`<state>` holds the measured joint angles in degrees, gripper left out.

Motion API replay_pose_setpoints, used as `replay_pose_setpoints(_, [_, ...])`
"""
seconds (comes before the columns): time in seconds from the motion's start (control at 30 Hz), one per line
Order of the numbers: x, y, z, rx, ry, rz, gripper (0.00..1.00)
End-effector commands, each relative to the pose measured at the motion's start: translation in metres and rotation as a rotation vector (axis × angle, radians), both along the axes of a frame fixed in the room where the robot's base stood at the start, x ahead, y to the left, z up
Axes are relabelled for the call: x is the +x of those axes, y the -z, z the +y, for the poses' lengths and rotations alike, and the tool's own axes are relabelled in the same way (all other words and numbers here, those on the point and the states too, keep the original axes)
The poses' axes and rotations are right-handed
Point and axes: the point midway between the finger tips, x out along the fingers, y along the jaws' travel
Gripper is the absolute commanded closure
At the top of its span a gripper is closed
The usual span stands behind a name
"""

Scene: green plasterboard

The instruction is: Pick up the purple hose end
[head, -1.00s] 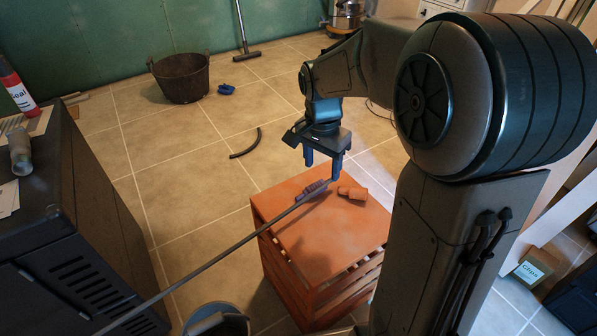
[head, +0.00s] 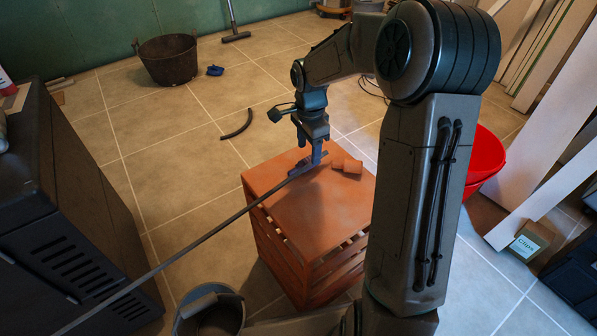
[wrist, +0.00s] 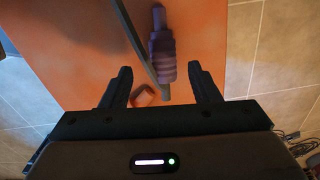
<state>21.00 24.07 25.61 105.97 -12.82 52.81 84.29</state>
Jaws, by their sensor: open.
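The purple hose end (wrist: 162,50) is a ribbed fitting with a narrower tip, lying on the orange crate top (head: 290,215). In the head view it (head: 300,166) is partly hidden by my gripper. My gripper (wrist: 160,70) is open and points down over the crate. In the wrist view, the near end of the purple hose end shows between the two fingertips, and the rest extends beyond them. I cannot tell whether the fingers touch it. My gripper also shows in the head view (head: 316,162).
A long thin grey rod (head: 200,238) slants across the crate, close beside the hose end. A terracotta piece (head: 350,166) lies to its right on the crate. A dark cabinet (head: 70,215) stands left, a grey bucket (head: 226,292) in front, a red bucket (head: 484,160) right.

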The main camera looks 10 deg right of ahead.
Motion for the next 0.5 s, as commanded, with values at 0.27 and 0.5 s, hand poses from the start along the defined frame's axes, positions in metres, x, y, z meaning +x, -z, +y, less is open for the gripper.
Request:
replay_pose_setpoints(0.27, [0.003,0.026,0.0,0.002,0.0,0.002,0.44])
replay_pose_setpoints(0.5, [0.004,0.053,0.002,0.002,-0.001,0.001,0.44])
